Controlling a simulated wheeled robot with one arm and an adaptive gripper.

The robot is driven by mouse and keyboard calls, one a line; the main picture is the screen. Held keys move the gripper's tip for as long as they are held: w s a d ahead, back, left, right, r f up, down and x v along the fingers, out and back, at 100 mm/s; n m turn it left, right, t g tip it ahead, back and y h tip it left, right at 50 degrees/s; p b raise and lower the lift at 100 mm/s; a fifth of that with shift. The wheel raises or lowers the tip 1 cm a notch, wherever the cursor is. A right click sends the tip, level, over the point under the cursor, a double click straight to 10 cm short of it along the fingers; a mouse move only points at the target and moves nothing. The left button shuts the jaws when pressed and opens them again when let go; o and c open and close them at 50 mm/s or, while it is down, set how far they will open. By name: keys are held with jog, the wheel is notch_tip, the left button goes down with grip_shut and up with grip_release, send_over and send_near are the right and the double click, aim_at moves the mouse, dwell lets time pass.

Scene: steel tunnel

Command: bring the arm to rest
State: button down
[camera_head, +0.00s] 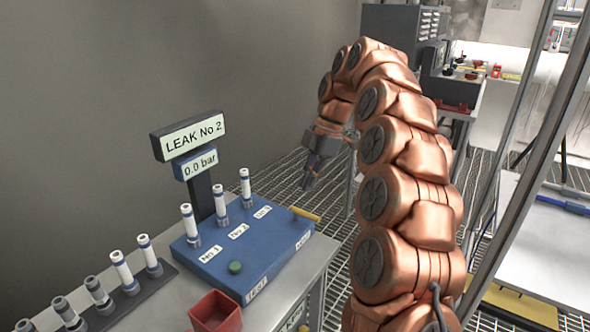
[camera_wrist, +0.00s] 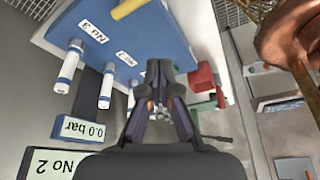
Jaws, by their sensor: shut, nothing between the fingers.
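My copper-coloured arm rises through the middle of the head view and bends over at the top. My gripper (camera_head: 307,184) hangs from its end, pointing down, near the far right side of the blue test box (camera_head: 228,262). It also shows in the wrist view (camera_wrist: 158,72), with dark fingers shut and nothing held. In the head view the gripper is apart from the box and its yellow handle (camera_head: 306,214). Its exact height above them is hard to tell.
The box carries several upright white tubes (camera_head: 188,226) and a sign post reading LEAK No 2 (camera_head: 195,137) and 0.0 bar. A red bin (camera_head: 216,312) and a tube rack (camera_head: 150,285) share the bench. Metal posts and a white table (camera_head: 540,250) stand at right.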

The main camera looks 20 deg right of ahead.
jog(key=s+a+r+m+h+p, duration=0.1)
jog(key=s+a+r+m+p, duration=0.2)
jog(key=s, duration=0.5)
jog(key=s+a+r+m+h+p, duration=0.1)
jog(key=s+a+m+p, duration=0.15)
jog(key=s+m, duration=0.4)
jog(key=s+f+m+p, duration=0.1)
jog(key=s+f+m, duration=0.1)
jog(key=s, duration=0.6)
jog(key=s+d+f+m+h+p, duration=0.1)
jog(key=s+f+m, duration=0.1)
jog(key=s+m, duration=0.3)
jog(key=s+d+f+m+g+h+p, duration=0.1)
jog(key=s+m, duration=0.3)
jog(key=s, duration=0.8)
jog(key=shift+d+f+p, duration=0.25)
jog(key=shift+f+p, duration=0.15)
jog(key=shift+f, duration=0.2)
